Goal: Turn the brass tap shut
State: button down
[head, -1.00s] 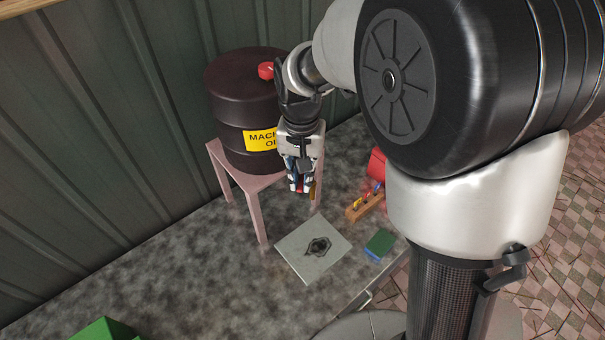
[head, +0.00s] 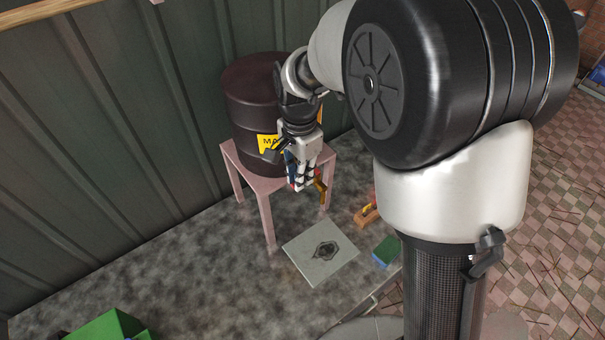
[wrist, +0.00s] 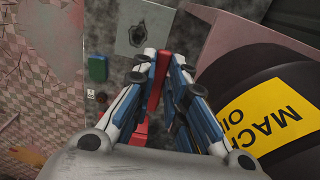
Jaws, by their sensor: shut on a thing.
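The brass tap (head: 321,190) shows as a small brass piece just right of my gripper (head: 303,184) in the head view, low in front of the oil drum (head: 245,100). In the wrist view, my gripper (wrist: 160,68) is shut on a red bar, which appears to be the tap's handle (wrist: 160,65). The fingers sit on both sides of it. The tap's body is mostly hidden by my gripper. The dark drum with its yellow label (wrist: 270,110) is close on the right in the wrist view.
The drum stands on a pink stand (head: 264,187). Below lies a grey plate with a dark stain (head: 301,262). A green box (head: 108,325) is at the lower left. A ribbed wall rises behind.

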jog(key=shift+w+m, duration=0.15)
jog(key=shift+m, duration=0.15)
jog(key=c, duration=1.6)
grip_release()
jog(key=shift+r, duration=0.1)
notch_tip(320, 180, up, 12)
